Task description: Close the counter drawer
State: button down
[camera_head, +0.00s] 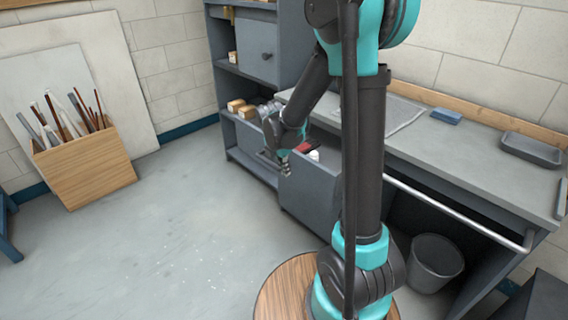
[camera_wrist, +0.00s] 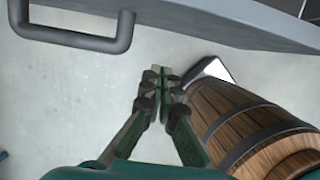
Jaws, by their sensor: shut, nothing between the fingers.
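The counter drawer (camera_head: 308,196) is a grey box front under the left end of the counter in the head view. It stands out from the counter, with its top open and small items showing inside. In the wrist view its grey front (camera_wrist: 225,25) crosses the top, with a dark bar handle (camera_wrist: 75,38) at upper left. My gripper (camera_head: 285,171) is just in front of the drawer's upper left part. In the wrist view my gripper (camera_wrist: 164,80) is shut and empty, below and right of the handle, apart from it. My arm hides part of the drawer's right side.
The counter top (camera_head: 455,160) holds a grey tray (camera_head: 531,149) and a blue block (camera_head: 446,116). A metal rail (camera_head: 455,212) runs along its front, above a grey bin (camera_head: 433,262). A wooden box of tools (camera_head: 85,168) stands at left. The floor between is clear.

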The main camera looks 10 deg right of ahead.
aim_at(295, 171)
jog(key=shift+w+d+f, duration=0.75)
jog(key=shift+d+f, duration=0.2)
jog(key=shift+d, duration=0.05)
jog(key=shift+w+d+f, duration=0.7)
jog(key=shift+d+f, duration=0.2)
jog(key=shift+d, duration=0.1)
jog(key=shift+d, duration=0.1)
jog(key=w+d, duration=0.5)
jog(key=d, duration=0.2)
jog(key=w+d, duration=0.5)
jog(key=d, duration=0.2)
jog(key=w+d, duration=0.6)
jog(key=d, duration=0.1)
jog(key=shift+d, duration=0.35)
jog(key=shift+r, duration=0.1)
